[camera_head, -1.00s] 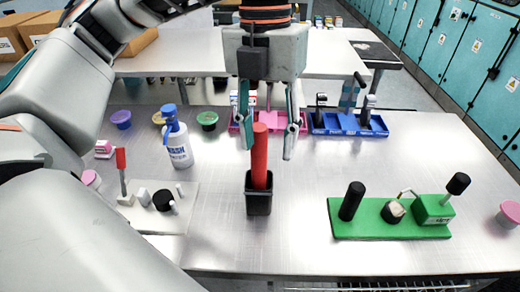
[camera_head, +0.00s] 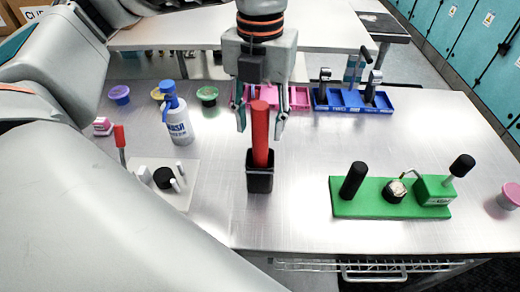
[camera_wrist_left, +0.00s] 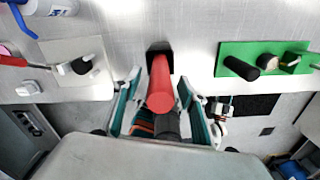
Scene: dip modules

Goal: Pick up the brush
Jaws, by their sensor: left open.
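The brush shows as a red cylindrical handle (camera_head: 260,135) standing upright in a small black square holder (camera_head: 260,180) on the metal table. Its lower end is hidden inside the holder. My left gripper (camera_head: 262,122) hangs over the brush with its fingers apart, one on each side of the handle. In the left wrist view the red handle (camera_wrist_left: 160,88) lies between the two open fingers (camera_wrist_left: 165,105), apart from both as far as I can see. My right gripper is in none of the views.
A green board (camera_head: 385,208) with black knobs lies to the right. A white wash bottle (camera_head: 178,122) and a pale board (camera_head: 172,195) with small parts are to the left. Pink (camera_head: 298,97) and blue (camera_head: 380,107) trays stand behind. Bare table lies around the holder.

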